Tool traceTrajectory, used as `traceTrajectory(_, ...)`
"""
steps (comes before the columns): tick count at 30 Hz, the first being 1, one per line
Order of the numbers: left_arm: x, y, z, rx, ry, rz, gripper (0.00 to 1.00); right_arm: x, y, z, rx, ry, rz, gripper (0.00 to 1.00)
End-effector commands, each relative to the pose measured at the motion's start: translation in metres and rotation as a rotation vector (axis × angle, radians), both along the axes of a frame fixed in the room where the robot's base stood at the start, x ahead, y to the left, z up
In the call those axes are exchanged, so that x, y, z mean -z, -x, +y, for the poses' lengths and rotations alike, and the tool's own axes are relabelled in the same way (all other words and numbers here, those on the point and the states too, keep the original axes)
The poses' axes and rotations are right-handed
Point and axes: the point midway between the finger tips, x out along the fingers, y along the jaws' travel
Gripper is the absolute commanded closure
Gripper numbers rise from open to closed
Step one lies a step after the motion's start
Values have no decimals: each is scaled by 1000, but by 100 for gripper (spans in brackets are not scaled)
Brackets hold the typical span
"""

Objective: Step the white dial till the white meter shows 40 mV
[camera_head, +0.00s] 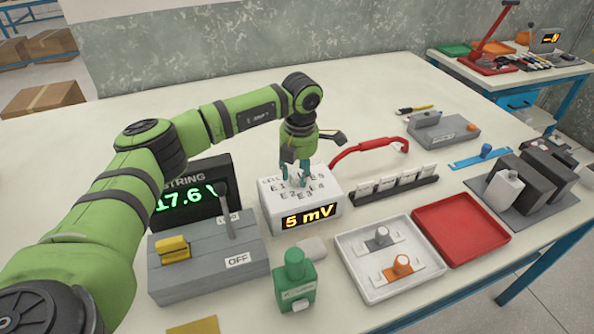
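The white meter (330,206) is a white box near the middle of the table. Its front display (308,217) reads 5 mV in orange. Its sloped top carries a ring of printed labels, among them E1, E2, E3 and E4. My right gripper is out of view.
A dark STRING meter (196,213) reading 17.6 V and a grey switch box (225,275) marked OFF stand left. A green bottle-like block (295,275) stands in front. A white tray (372,291), red tray (462,231) and red handle (368,146) lie right.

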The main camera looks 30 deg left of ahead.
Motion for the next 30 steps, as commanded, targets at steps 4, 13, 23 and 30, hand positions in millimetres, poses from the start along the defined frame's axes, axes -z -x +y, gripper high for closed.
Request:
traceTrajectory(4,1,2,0,1,0,8,93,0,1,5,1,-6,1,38)
traceTrajectory(13,3,3,1,30,-2,14,94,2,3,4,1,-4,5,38)
traceTrajectory(23,6,4,2,225,-3,18,94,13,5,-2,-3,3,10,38)
traceTrajectory(30,6,4,3,431,-2,20,94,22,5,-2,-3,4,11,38)
